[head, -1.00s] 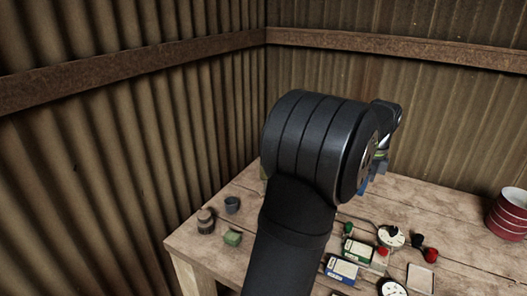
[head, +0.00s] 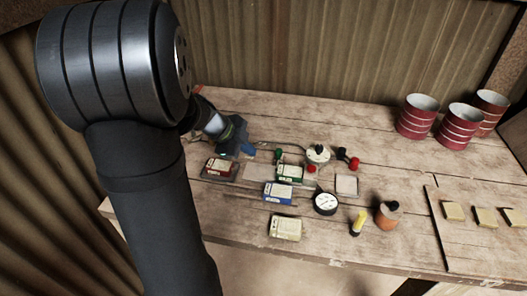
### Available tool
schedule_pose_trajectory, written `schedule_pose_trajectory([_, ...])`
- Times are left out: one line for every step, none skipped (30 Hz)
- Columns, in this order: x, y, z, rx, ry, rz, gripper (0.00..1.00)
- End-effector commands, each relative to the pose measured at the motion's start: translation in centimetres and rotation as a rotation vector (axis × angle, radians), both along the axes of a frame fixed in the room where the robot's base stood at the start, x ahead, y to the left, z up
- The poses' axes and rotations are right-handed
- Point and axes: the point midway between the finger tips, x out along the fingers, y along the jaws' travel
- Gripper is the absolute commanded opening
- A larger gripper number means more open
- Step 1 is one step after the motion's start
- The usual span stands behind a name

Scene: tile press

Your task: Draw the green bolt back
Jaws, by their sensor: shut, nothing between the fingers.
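A small green knob (head: 279,153) stands on the table beside a thin dark rod, at the middle of the head view. It looks like the green bolt's handle, but it is too small to tell how the bolt sits.
A red-labelled box (head: 221,166) lies close below my gripper. Green-labelled (head: 290,173), blue-labelled (head: 278,191) and cream (head: 285,228) boxes lie nearby. A gauge (head: 325,203), red knobs (head: 354,164) and an orange jar (head: 386,216) are to the right. Red cans (head: 416,118) stand at the back right.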

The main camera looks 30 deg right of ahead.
Motion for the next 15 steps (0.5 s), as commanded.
schedule_pose_trajectory([-0.1, -0.4, -0.5, 0.0, 0.002, -0.002, 0.0])
schedule_pose_trajectory([-0.1, -0.6, -0.9, 0.001, 0.003, -0.002, 0.0])
schedule_pose_trajectory([-0.3, -1.0, -1.4, 0.002, 0.004, -0.003, 0.0])
schedule_pose_trajectory([-0.3, -1.4, -1.9, 0.003, 0.005, -0.004, 0.0])
schedule_pose_trajectory([-0.4, -1.7, -2.3, 0.003, 0.004, -0.003, 0.0])
schedule_pose_trajectory([-0.5, -2.3, -3.1, 0.003, 0.006, -0.004, 0.0])
schedule_pose_trajectory([-0.5, -2.7, -3.6, 0.004, 0.005, -0.004, 0.0])
schedule_pose_trajectory([-0.6, -3.0, -4.1, 0.004, 0.005, -0.005, 0.0])
schedule_pose_trajectory([-0.7, -3.6, -4.8, 0.004, 0.006, -0.003, 0.0])
schedule_pose_trajectory([-0.7, -4.0, -5.3, 0.004, 0.006, -0.003, 0.0])
schedule_pose_trajectory([-0.8, -4.3, -5.9, 0.005, 0.006, -0.005, 0.0])
schedule_pose_trajectory([-0.8, -4.8, -6.5, 0.004, 0.004, -0.004, 0.0])
schedule_pose_trajectory([-0.9, -5.2, -7.0, 0.004, 0.005, -0.004, 0.0])
schedule_pose_trajectory([-1.0, -5.5, -7.4, 0.004, 0.006, -0.005, 0.0])
schedule_pose_trajectory([-1.1, -5.9, -8.0, 0.004, 0.005, -0.003, 0.0])
